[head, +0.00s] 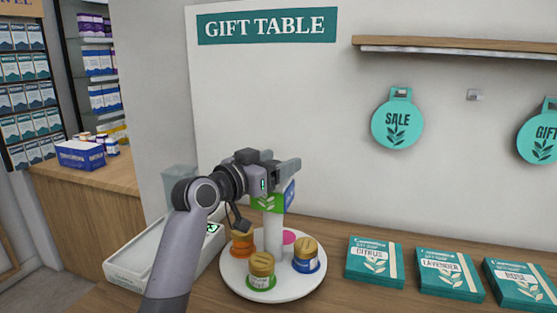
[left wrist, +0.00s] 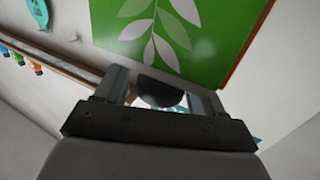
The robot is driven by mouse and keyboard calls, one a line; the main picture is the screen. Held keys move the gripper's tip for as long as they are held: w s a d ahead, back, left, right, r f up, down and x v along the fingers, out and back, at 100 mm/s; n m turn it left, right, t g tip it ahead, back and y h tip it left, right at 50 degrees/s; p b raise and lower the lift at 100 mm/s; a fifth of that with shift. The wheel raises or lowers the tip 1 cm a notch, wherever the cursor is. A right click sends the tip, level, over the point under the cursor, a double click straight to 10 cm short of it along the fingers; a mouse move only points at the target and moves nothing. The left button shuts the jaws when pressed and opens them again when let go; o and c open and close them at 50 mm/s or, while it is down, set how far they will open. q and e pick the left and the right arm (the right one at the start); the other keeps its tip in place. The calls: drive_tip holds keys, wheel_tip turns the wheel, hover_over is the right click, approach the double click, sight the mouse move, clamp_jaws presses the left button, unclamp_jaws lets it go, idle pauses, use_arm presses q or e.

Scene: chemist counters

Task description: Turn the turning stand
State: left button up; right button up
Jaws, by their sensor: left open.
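The turning stand is a round white disc (head: 303,285) on the wooden counter, with a pale post (head: 273,235) at its middle. Jars with gold lids stand on it: a green one (head: 261,270), a blue one (head: 306,255) and an orange one (head: 242,243). A green leaf sign (head: 268,203) and a blue sign (head: 289,194) sit at the top of the post. My left gripper (head: 287,167) is open above the post, by the signs. In the left wrist view the green sign (left wrist: 190,40) is close beyond the open fingers (left wrist: 165,90). My right gripper is out of view.
Teal gift boxes, Citrus (head: 375,262), Lavender (head: 449,274) and Rose (head: 522,284), lie to the right of the stand. A white tray (head: 130,262) is at the left. A wall shelf (head: 455,46) and a hanging Sale tag (head: 397,125) are behind.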

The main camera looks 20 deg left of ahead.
use_arm(q)
drive_tip(key=shift+w+d, duration=0.15)
drive_tip(key=shift+w, duration=0.2)
clamp_jaws()
drive_tip(key=shift+f, duration=0.1)
